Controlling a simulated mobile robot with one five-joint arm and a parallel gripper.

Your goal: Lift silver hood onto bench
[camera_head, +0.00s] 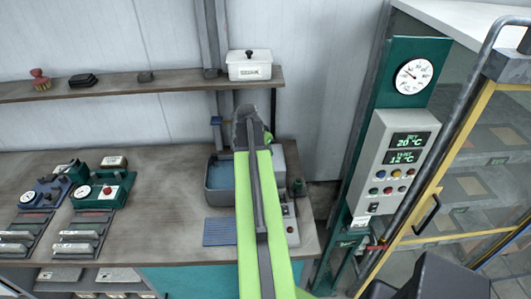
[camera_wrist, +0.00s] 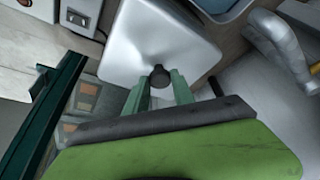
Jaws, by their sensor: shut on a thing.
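The silver hood (camera_wrist: 157,38), a pale metal cover with a dark knob (camera_wrist: 160,77), fills the upper middle of the wrist view. My gripper (camera_wrist: 160,86) has its two green fingers shut on the knob. I cannot tell whether the hood rests on something or hangs free. In the head view my green arm covers the gripper, and I cannot make out the hood clearly. The wooden bench (camera_head: 165,200) runs along the wall at left and middle.
A grey water bath (camera_head: 220,178) stands by my arm, with a blue ribbed mat (camera_head: 219,231) in front. Green gauge devices (camera_head: 103,190) stand at left. A shelf (camera_head: 180,83) holds a white lidded box (camera_head: 249,66). A control panel (camera_head: 394,160) and yellow-framed door (camera_head: 440,190) are at right.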

